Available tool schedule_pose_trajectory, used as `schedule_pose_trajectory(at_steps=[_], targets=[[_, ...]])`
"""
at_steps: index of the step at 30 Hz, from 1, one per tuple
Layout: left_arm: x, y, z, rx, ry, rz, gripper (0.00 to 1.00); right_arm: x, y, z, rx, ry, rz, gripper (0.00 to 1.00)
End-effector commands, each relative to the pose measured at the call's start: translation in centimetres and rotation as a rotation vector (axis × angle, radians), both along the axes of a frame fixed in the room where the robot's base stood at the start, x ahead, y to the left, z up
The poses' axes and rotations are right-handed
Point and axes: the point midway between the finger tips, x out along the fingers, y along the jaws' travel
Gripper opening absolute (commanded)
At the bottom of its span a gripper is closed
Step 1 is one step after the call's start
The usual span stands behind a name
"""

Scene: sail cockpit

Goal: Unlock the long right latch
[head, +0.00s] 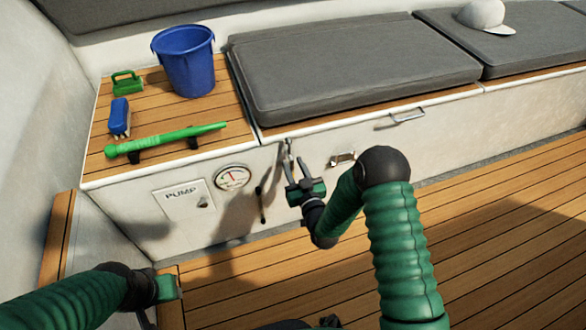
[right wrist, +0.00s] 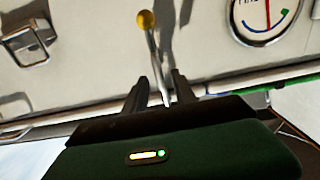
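A long, thin silver latch lever (head: 290,149) hangs on the white locker front, just under the seat edge. In the right wrist view the lever (right wrist: 154,50) ends in a yellow knob (right wrist: 146,19); my gripper hides the knob in the head view. My right gripper (head: 304,171) is at the lever, fingers pointing up. In the right wrist view its two dark fingers (right wrist: 159,88) are apart, with the lever's end seen between them; I cannot tell whether they touch it. My left gripper (head: 167,288) is low at the left, far from the latch, its fingers unclear.
A square metal latch (head: 343,158) is right of the lever. A handle (head: 407,116) is farther right. A gauge (head: 232,177), a dark rod (head: 262,206) and a pump plate (head: 184,198) are left. A blue bucket (head: 185,62) stands on the bench. The wooden floor is clear at right.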

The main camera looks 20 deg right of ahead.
Motion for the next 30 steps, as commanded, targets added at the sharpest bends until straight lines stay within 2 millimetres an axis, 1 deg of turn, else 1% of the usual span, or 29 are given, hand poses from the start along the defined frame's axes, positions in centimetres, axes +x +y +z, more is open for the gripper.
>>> schedule_pose_trajectory(at_steps=[1,3,10,11,18,30], targets=[[0.01,0.0,-0.39,0.0,0.0,0.0,0.36,0.47,0.01,-0.16,0.0,-0.001,0.0,0.33],[0.01,0.0,-0.44,0.0,0.0,0.0,0.36,0.88,0.0,-0.03,0.0,0.0,-0.001,0.33],[0.01,0.0,-0.35,0.0,0.0,0.0,0.36,1.0,0.02,0.06,0.0,0.002,0.0,0.33],[0.01,0.0,-0.35,0.0,0.0,0.0,0.36,1.0,0.02,0.06,0.0,0.002,0.0,0.31],[0.01,0.0,-0.35,0.0,0.0,0.0,0.36,0.97,0.02,0.04,-0.001,0.001,0.0,0.0],[0.0,0.0,-0.36,0.0,0.0,0.0,0.36,0.94,0.02,0.02,-0.001,0.002,0.0,0.0]])
